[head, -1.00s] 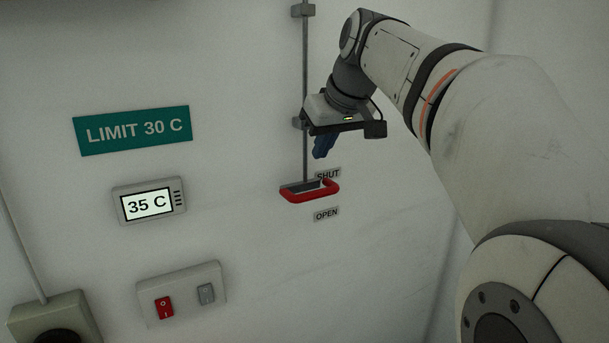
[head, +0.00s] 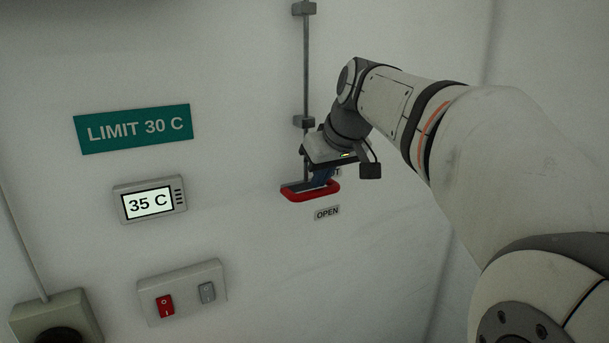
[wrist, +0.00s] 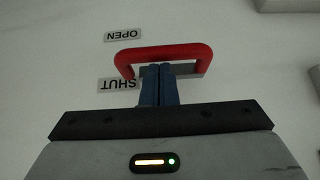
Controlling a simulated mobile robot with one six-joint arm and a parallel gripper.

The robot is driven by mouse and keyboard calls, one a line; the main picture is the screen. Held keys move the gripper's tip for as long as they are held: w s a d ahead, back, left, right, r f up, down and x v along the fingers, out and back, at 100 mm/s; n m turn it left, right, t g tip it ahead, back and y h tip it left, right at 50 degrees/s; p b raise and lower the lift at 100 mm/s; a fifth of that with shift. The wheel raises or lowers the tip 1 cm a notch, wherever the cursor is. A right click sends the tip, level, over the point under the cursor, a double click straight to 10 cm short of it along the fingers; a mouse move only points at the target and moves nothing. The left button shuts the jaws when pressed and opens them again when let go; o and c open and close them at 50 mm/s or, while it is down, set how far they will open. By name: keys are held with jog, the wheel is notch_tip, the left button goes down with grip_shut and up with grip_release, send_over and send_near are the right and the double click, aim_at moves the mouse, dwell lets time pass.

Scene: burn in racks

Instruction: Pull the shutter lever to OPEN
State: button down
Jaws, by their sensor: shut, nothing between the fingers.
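The shutter lever (head: 312,194) is a red loop handle at the lower end of a thin grey vertical rod (head: 306,70) on the white wall. It sits level with the SHUT label, above the OPEN label (head: 327,213). My gripper (head: 319,182) points down with its blue fingers together and empty, and the fingertips are at the loop's opening. In the wrist view the fingers (wrist: 159,70) reach the red handle (wrist: 163,50), between its bar and the wall side. The OPEN label (wrist: 123,36) and SHUT label (wrist: 118,84) show upside down there. I cannot tell whether the fingers touch the bar.
A green LIMIT 30 C sign (head: 133,129) and a display reading 35 C (head: 149,200) are on the wall to the left. Below them is a switch plate (head: 182,291) with a red and a grey switch.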

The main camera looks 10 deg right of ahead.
notch_tip(320, 180, down, 10)
jog(key=b, duration=0.8)
jog(key=shift+f, duration=0.25)
jog(key=w+r+p+v, duration=0.1)
jog(key=w+p+v, duration=0.1)
jog(key=v, duration=1.1)
jog(key=shift+a+r+p, duration=0.3)
jog(key=shift+r+p, duration=0.1)
jog(key=shift+p, duration=0.25)
jog(key=shift+w, duration=0.1)
jog(key=s+f+m+g, duration=0.1)
jog(key=s+f, duration=0.4)
jog(key=f, duration=0.5)
jog(key=s+a+f+m+g+h, duration=0.1)
jog(key=s+f, duration=0.5)
jog(key=f, duration=0.4)
jog(key=s+f+m+g+h, duration=0.1)
jog(key=s+f, duration=0.5)
jog(key=f, duration=0.5)
jog(key=shift+a+m+g, duration=0.3)
jog(key=shift+a, duration=0.05)
